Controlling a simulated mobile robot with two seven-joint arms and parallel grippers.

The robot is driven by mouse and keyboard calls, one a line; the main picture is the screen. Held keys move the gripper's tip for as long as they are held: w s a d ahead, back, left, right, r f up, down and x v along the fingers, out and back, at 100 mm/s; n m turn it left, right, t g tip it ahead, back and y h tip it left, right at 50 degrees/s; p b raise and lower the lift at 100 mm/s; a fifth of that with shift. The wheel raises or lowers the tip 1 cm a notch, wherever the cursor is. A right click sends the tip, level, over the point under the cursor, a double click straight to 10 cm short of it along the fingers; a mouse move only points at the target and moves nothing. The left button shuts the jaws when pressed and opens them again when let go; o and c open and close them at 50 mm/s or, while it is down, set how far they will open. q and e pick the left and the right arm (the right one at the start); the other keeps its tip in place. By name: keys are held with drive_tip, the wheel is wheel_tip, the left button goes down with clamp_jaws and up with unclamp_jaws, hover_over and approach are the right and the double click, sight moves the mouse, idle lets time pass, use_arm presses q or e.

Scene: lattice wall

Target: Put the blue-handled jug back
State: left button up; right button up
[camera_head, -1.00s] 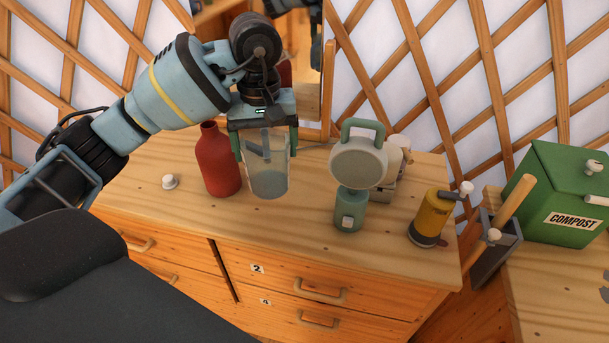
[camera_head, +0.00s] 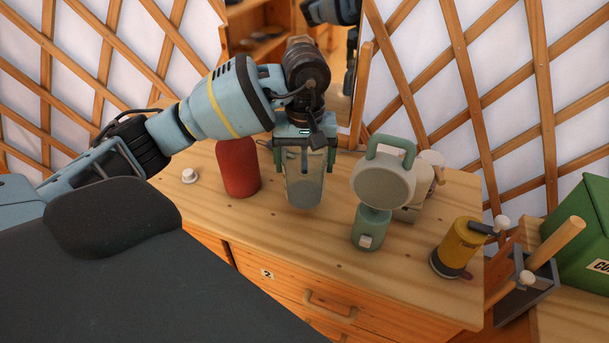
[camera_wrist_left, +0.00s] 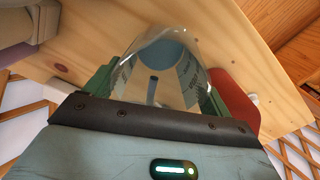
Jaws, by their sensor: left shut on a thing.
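The clear jug (camera_head: 304,185) is upright at or just above the wooden cabinet top, between the red bottle (camera_head: 239,168) and the green scale-like device (camera_head: 383,187). I cannot tell whether its base touches the wood. My left gripper (camera_head: 304,158) is over it from above, its green fingers on either side of the upper jug, shut on it. In the left wrist view the jug (camera_wrist_left: 160,50) lies between the fingers (camera_wrist_left: 155,95), with a blue strip that may be its handle showing through the clear wall. My right gripper is not in view.
A yellow cylinder (camera_head: 457,247) stands at the right end of the cabinet top (camera_head: 290,240). A white knob (camera_head: 190,176) is at the left. A mirror (camera_head: 340,60) and lattice wall are behind. A green compost box (camera_head: 585,240) is at far right. Wood in front of the jug is clear.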

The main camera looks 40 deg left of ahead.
use_arm(q)
drive_tip(key=shift+f, duration=1.95)
drive_tip(key=shift+f, duration=0.1)
drive_tip(key=shift+f, duration=0.1)
drive_tip(key=o, duration=0.9)
drive_tip(key=shift+o, duration=0.2)
wheel_tip(320, 180, up, 12)
drive_tip(key=shift+d+r+p, duration=0.1)
drive_tip(key=shift+r+p, duration=0.1)
drive_tip(key=shift+p, duration=0.1)
